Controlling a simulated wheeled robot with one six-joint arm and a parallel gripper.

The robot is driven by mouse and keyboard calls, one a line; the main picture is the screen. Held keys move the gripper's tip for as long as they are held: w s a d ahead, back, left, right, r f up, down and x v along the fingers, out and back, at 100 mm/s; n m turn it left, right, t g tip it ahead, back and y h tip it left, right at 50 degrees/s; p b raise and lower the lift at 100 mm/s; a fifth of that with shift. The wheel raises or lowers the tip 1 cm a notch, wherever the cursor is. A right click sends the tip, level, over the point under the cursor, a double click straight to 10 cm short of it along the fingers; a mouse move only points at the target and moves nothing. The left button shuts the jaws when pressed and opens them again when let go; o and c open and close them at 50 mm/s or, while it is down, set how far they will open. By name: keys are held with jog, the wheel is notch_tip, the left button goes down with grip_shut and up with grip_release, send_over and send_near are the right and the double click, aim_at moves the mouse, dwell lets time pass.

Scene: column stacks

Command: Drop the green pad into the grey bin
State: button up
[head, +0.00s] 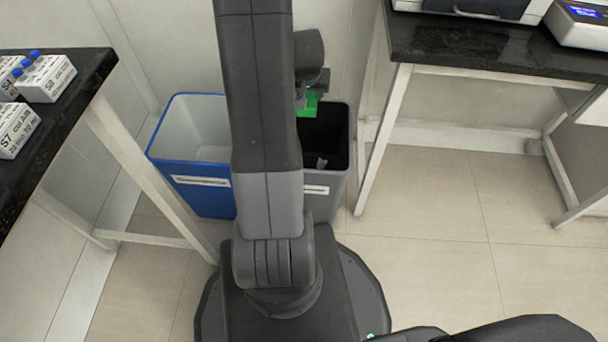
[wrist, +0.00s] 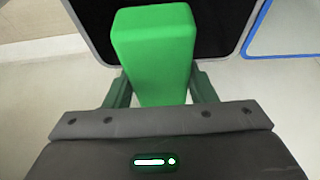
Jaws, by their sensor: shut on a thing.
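The green pad (head: 309,104) is a bright green block, partly hidden behind my arm in the head view. It fills the middle of the wrist view (wrist: 155,50). My gripper (wrist: 155,92) is shut on it, with a finger on each side. In the head view my gripper (head: 302,98) is over the grey bin. The grey bin (head: 335,187) stands open on the floor, with a dark inside and a white label. Its rim also shows in the wrist view (wrist: 87,40), with the pad over its opening. A small pale item lies inside the bin.
A blue bin (head: 202,196) stands just left of the grey bin. A dark-topped bench with white boxes (head: 45,78) is at the left. Another bench (head: 490,45) with instruments is at the right. The floor at the right is clear.

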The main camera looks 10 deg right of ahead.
jog(key=shift+s+d+f+b, duration=0.1)
jog(key=shift+d+f+b, duration=0.1)
jog(key=shift+f+b, duration=0.35)
notch_tip(320, 180, down, 6)
jog(key=b, duration=0.4)
jog(key=o, duration=1)
jog(key=shift+r, duration=0.1)
jog(key=p+v, duration=0.5)
jog(key=v, duration=0.8)
jog(key=shift+s+a+r, duration=0.1)
jog(key=shift+s+r, duration=0.1)
jog(key=shift+r, duration=0.1)
